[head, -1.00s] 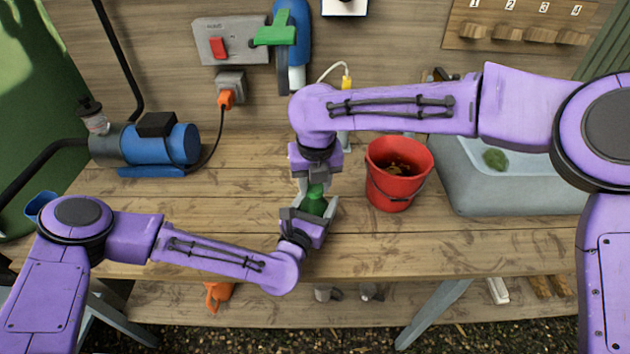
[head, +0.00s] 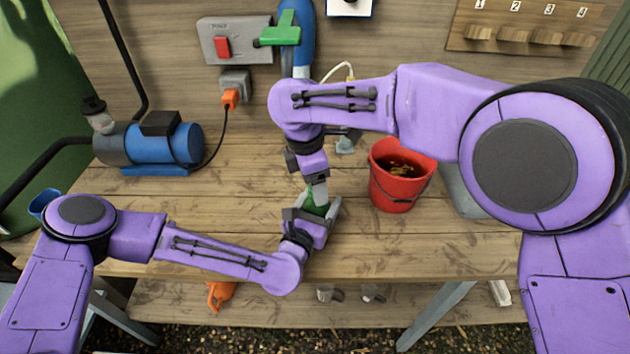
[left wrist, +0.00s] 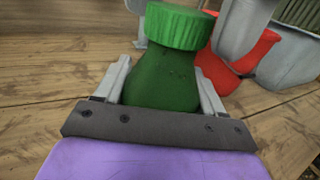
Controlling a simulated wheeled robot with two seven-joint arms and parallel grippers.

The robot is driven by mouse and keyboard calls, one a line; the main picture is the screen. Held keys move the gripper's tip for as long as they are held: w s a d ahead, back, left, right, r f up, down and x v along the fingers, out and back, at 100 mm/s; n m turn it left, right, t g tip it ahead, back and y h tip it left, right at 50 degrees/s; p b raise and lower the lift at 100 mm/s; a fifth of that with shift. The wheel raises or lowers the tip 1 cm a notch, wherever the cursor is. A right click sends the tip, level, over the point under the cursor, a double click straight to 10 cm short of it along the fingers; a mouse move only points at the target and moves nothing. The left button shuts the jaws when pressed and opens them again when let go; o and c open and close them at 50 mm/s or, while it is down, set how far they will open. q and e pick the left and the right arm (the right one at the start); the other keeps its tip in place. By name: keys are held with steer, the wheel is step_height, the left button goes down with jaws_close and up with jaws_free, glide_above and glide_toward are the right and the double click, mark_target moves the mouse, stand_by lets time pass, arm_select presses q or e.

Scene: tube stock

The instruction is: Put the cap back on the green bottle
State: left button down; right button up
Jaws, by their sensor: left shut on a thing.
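The green bottle (left wrist: 165,82) stands between the fingers of my left gripper (left wrist: 160,85), which is shut on its body in the left wrist view. A lighter green ribbed cap (left wrist: 183,27) sits at the bottle's top; I cannot tell whether it is fully seated. In the head view my left gripper (head: 315,218) holds the bottle (head: 316,201) over the bench. My right gripper (head: 318,188) comes down from above at the bottle's top.
A red bucket (head: 397,187) stands on the bench (head: 430,255) just right of the grippers. A grey basin (head: 462,192) is behind my right arm. A blue pump (head: 160,143) stands at the left. Free bench lies in front of the bucket.

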step_height(320, 180, up, 4)
steer(key=shift+r, duration=0.25)
steer(key=shift+o, duration=0.6)
steer(key=shift+s+d+r+n, duration=0.15)
steer(key=shift+d+n, duration=0.1)
steer(key=shift+n, duration=0.25)
steer(key=s+a+r+n+t, duration=0.2)
steer(key=s+r+n, duration=0.1)
steer(key=r+n, duration=0.3)
steer(key=shift+r+n, duration=0.35)
steer(key=shift+n, duration=0.65)
steer(key=shift+s, duration=0.1)
steer(key=x, duration=1.2)
steer(key=shift+w+a, duration=0.1)
steer(key=shift+w, duration=0.1)
